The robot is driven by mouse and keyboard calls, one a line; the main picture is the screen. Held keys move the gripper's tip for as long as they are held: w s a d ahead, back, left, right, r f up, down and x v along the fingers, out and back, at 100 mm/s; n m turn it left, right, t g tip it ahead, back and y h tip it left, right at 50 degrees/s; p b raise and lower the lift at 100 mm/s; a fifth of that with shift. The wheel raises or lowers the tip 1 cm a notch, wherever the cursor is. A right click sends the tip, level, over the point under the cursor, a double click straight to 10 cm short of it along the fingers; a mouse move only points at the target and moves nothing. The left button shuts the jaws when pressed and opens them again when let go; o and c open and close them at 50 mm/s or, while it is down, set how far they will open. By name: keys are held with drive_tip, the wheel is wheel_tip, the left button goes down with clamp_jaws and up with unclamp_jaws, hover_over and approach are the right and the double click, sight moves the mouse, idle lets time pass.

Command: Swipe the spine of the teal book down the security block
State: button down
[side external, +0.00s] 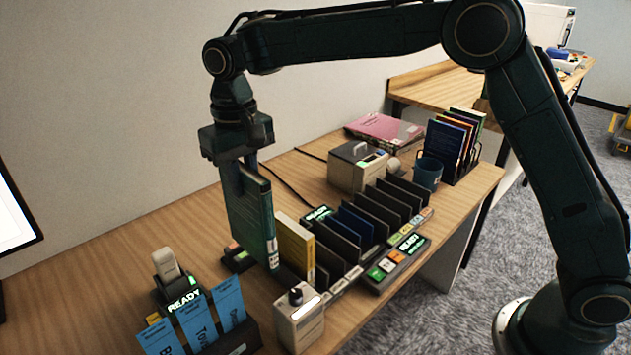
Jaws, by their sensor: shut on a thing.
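The teal book (250,215) hangs upright, slightly tilted, with a white label low on its narrow edge. My gripper (241,162) is shut on the top of the book, its fingers partly hidden by it. The book's lower end is near the left end of the sorter row, beside the yellow book; I cannot tell whether it touches anything. A small beige block (300,328) with a dark knob and a pale strip stands in front, right of and below the book. No readable label shows which unit is the security block.
A yellow book (296,248) and a blue book (356,224) stand among dark dividers (385,208). A ready panel (399,257) lies in front. Blue cards (196,322) and a scanner (166,265) stand at front left. A beige machine (356,168), mug (428,173) and book rack (453,145) stand behind.

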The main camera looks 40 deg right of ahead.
drive_tip(key=shift+s+f, duration=0.15)
drive_tip(key=shift+f, duration=0.15)
hover_over(254, 233)
drive_tip(key=d, duration=0.1)
drive_tip(key=shift+s+f, duration=0.1)
drive_tip(key=shift+f, duration=5.75)
drive_tip(key=shift+w, duration=1.05)
